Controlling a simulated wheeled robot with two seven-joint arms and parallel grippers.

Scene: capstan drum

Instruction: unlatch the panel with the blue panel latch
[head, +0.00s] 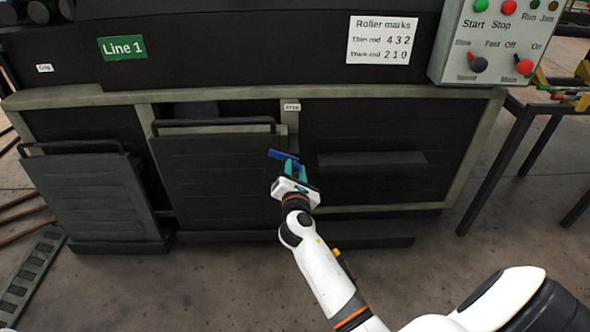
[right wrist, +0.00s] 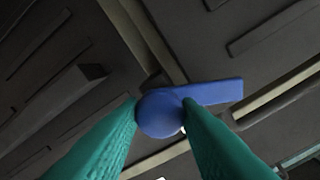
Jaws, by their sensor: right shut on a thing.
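The blue panel latch (head: 279,155) sits at the right edge of the middle dark panel (head: 215,180), just below the top frame rail. My right gripper (head: 290,168) is at the latch, with its teal fingers shut on it. In the right wrist view the latch (right wrist: 215,92) has a round hub between the two teal fingertips (right wrist: 160,112) and a flat arm pointing right. In the head view the latch arm points left, across the panel's edge. The panel's top stands a little out from the opening behind it. My left gripper is not in view.
A dark panel (head: 95,195) leans out at the left, and a fixed panel with a ledge (head: 370,160) is at the right. A control box (head: 500,40) with buttons and switches is at the upper right. A slatted metal piece (head: 30,275) lies on the floor.

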